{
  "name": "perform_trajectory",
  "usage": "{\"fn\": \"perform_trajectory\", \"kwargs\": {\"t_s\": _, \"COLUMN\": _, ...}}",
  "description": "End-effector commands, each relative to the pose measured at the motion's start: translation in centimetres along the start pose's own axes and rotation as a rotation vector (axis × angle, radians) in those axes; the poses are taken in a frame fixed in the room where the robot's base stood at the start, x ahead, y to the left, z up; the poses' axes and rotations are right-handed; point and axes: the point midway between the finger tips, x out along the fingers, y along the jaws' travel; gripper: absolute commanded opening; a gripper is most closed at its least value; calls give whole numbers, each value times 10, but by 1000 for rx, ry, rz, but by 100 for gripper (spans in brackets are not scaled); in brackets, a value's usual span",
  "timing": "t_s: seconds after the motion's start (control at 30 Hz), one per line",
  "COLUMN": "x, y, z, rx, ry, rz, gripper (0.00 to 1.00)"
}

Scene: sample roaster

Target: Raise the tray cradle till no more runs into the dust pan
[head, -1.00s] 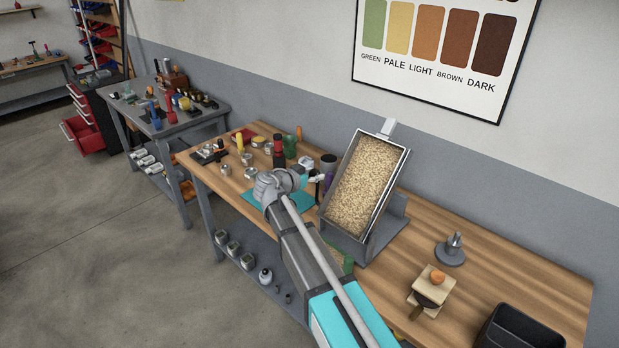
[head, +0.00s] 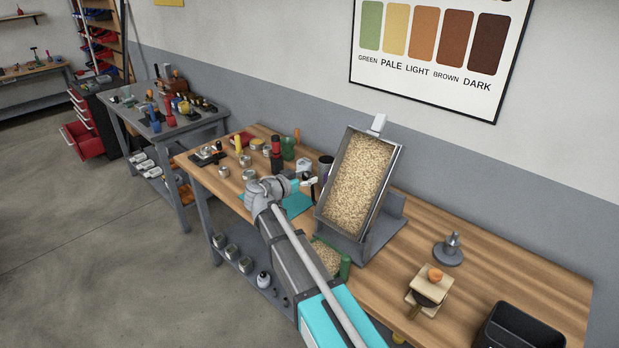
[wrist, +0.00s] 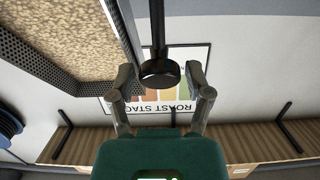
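The tray cradle is a grey-rimmed tray (head: 394,168) full of pale beans (head: 358,185), steeply tilted on a grey stand (head: 385,228). A green dust pan (head: 345,266) with pale beans in it sits below the tray's low edge, partly hidden by my arm. My gripper (head: 314,182) is at the tray's left side in the head view. In the wrist view, which is upside down, my gripper (wrist: 160,72) is open. Its fingers stand on both sides of a black round knob (wrist: 160,76) on a dark rod, with small gaps. The tray (wrist: 75,75) fills the upper left there.
Cans and bottles (head: 276,150) crowd the bench's far left. A grey stand with a peg (head: 449,248), a wooden block with an orange knob (head: 432,280) and a black bin (head: 518,328) stand on the right. Bare wood lies between the tray and these.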

Motion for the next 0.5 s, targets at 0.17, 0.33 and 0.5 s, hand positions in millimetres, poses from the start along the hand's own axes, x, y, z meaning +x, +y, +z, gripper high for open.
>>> {"fn": "perform_trajectory", "kwargs": {"t_s": 0.17, "x": 1, "y": 0, "z": -1, "rx": 0, "ry": 1, "rz": 1, "gripper": 85}}
{"fn": "perform_trajectory", "kwargs": {"t_s": 0.33, "x": 2, "y": 0, "z": -1, "rx": 0, "ry": 2, "rz": 1, "gripper": 85}}
{"fn": "perform_trajectory", "kwargs": {"t_s": 0.5, "x": 2, "y": 0, "z": -3, "rx": -1, "ry": 2, "rz": 1, "gripper": 85}}
